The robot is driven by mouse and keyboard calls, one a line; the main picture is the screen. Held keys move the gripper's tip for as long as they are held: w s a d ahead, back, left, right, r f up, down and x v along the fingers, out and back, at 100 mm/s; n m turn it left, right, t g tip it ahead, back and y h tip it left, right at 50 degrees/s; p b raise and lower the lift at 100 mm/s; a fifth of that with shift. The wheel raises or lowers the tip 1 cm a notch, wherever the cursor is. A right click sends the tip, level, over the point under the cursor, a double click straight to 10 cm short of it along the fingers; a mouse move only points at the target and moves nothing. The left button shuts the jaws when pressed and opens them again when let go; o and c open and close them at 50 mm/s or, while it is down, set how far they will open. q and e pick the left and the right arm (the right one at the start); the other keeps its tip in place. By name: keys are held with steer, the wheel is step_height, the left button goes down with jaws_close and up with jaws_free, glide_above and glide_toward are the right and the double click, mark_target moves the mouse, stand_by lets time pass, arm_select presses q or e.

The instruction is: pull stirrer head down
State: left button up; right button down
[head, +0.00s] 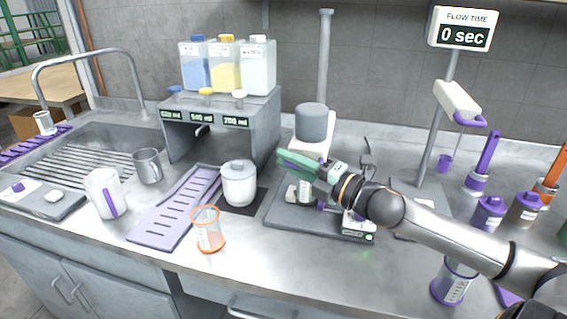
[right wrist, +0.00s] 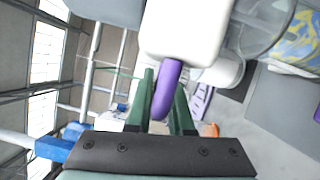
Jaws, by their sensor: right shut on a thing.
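The stirrer head (head: 312,122) is a grey cylinder on a white block, set on a tall grey pole (head: 324,70) above a grey base plate (head: 288,224). In the right wrist view the white block (right wrist: 185,32) shows close up with a purple handle (right wrist: 167,88) sticking out of it. My right gripper (head: 287,160) reaches in from the right, just below the grey cylinder. Its green fingers are shut on the purple handle, one on each side in the wrist view (right wrist: 164,90). My arm hides the lower part of the stirrer. My left gripper is not in view.
A white pot (head: 239,184) stands left of the base plate. An orange-rimmed beaker (head: 208,230) and a purple tray (head: 172,212) are further left. A dispenser (head: 220,118) with three jugs stands behind. Purple-lidded bottles and a flow-time display (head: 464,30) are on the right.

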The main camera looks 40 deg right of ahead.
steer(key=shift+f, duration=0.15)
steer(key=c, duration=1)
jaws_free()
steer(key=shift+o, duration=0.6)
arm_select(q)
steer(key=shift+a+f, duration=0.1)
arm_select(e)
steer(key=shift+s, duration=0.1)
steer(key=shift+v, duration=1.15)
arm_select(q)
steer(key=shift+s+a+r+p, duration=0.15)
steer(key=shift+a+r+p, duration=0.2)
steer(key=shift+p, duration=0.3)
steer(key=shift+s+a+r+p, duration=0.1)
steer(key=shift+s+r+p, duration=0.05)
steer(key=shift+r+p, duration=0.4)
arm_select(e)
steer(key=v, duration=1)
